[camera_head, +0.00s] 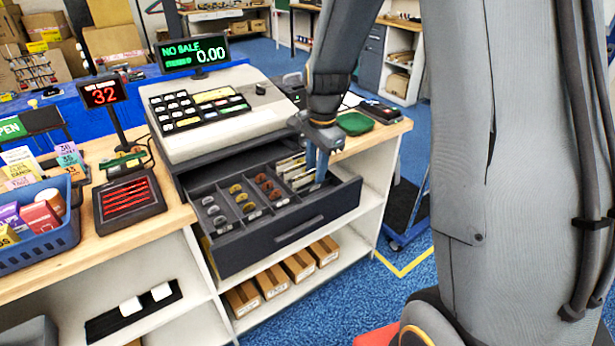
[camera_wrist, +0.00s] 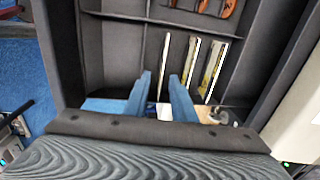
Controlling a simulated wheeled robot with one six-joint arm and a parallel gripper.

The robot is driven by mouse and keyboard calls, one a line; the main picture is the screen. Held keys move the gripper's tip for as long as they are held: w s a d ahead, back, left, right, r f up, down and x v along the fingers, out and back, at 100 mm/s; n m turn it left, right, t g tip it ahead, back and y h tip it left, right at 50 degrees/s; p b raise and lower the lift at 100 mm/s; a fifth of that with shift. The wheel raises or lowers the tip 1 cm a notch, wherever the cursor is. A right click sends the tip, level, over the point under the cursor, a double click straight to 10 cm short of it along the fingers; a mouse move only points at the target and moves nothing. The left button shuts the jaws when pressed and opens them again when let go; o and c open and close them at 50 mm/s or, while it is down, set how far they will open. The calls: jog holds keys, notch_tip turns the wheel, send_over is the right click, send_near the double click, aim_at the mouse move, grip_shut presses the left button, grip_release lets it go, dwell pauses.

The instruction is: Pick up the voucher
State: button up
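The voucher cannot be singled out by sight. Several pale and yellowish paper slips (camera_head: 296,171) stand on edge in the right part of the open cash drawer (camera_head: 292,242). In the wrist view, yellow-edged slips (camera_wrist: 213,70) and a thin white-edged slip (camera_wrist: 165,52) show beyond my fingers. No firm contact with a slip shows.
The drawer's left compartments hold grey, gold and copper coins (camera_head: 270,187). Thin dividers and the drawer walls surround my fingers. The cash register (camera_head: 215,118) stands behind the drawer. A green pad (camera_head: 355,123) lies on the counter to the right, and a blue basket (camera_head: 42,241) stands left.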

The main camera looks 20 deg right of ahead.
jog(key=shift+c, duration=0.3)
grip_shut()
notch_tip(320, 180, up, 9)
jog(key=shift+r+b, duration=0.15)
jog(key=shift+b, duration=1.1)
jog(key=shift+r, duration=0.3)
